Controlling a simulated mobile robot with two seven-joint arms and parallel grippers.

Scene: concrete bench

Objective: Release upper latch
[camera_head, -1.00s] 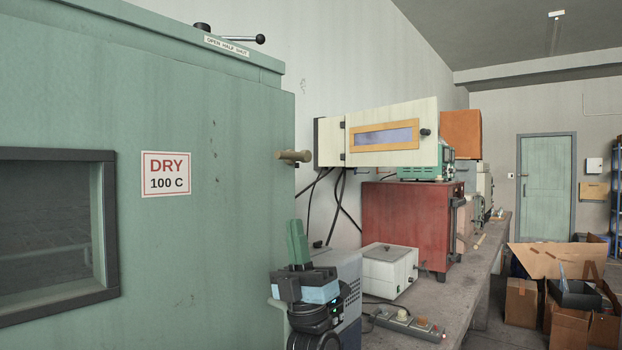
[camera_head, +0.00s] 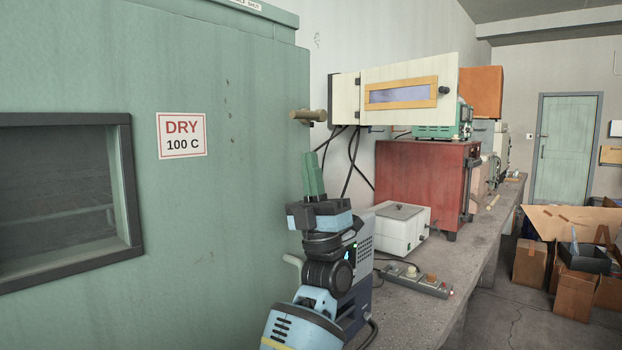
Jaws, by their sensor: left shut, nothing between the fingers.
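The upper latch (camera_head: 308,116) is a tan, bar-like handle. It sticks out level from the right edge of the green oven door (camera_head: 240,200), with a dark fitting behind it. My left gripper (camera_head: 313,158) has green fingers, which are shut and point upward with nothing between them. It stands a little below the latch, apart from it in the picture; the depth gap is hard to judge. A pale curved piece (camera_head: 291,259) shows beside my left arm, partly hidden, and I cannot tell whether it is another latch. My right gripper is not in view.
The door bears a DRY 100 C sign (camera_head: 182,135) and a dark-framed window (camera_head: 60,200). To the right, a bench (camera_head: 425,285) holds a white box (camera_head: 400,230), a power strip (camera_head: 415,280) and a red cabinet (camera_head: 425,185). A cream door panel (camera_head: 395,90) projects behind the latch.

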